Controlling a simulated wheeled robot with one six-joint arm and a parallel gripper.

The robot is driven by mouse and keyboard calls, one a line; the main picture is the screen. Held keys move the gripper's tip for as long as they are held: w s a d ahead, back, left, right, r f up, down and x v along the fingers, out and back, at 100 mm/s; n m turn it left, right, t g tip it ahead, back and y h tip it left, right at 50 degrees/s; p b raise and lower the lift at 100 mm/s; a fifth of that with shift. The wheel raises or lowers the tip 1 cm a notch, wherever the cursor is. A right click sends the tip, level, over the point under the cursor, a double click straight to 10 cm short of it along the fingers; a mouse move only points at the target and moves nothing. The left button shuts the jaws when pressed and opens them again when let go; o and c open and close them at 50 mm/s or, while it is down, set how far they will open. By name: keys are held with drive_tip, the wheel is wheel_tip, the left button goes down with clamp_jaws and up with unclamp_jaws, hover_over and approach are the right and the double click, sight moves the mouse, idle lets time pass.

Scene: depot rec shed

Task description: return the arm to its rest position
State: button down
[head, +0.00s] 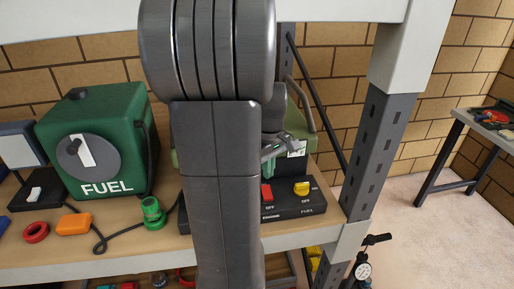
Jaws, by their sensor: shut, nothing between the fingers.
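My arm fills the middle of the head view, its dark grey links standing upright in front of the shelf. My gripper (277,149) shows only in part, just right of the arm link, above the switch panel (307,208). It looks shut, with nothing seen in it. The rest of the wrist is mostly hidden behind the arm. The gap between gripper and panel is hard to judge.
A green fuel box (110,165) with a dial stands left on the shelf (130,252). A red ring (36,232), an orange block (74,223) and a green fitting (153,213) lie before it. A shelf post (378,150) stands right. A workbench (487,135) is far right.

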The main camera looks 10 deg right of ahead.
drive_tip(key=shift+f, duration=0.15)
wheel_tip(320, 180, down, 7)
drive_tip(key=b, duration=0.6)
drive_tip(key=shift+r, duration=0.25)
drive_tip(key=shift+r, duration=0.1)
wheel_tip(320, 180, up, 7)
drive_tip(key=p, duration=0.6)
wheel_tip(320, 180, down, 8)
drive_tip(key=b, duration=0.6)
drive_tip(key=shift+r, duration=0.25)
wheel_tip(320, 180, up, 9)
drive_tip(key=p, duration=0.6)
drive_tip(key=shift+p, duration=0.4)
drive_tip(key=shift+r, duration=0.15)
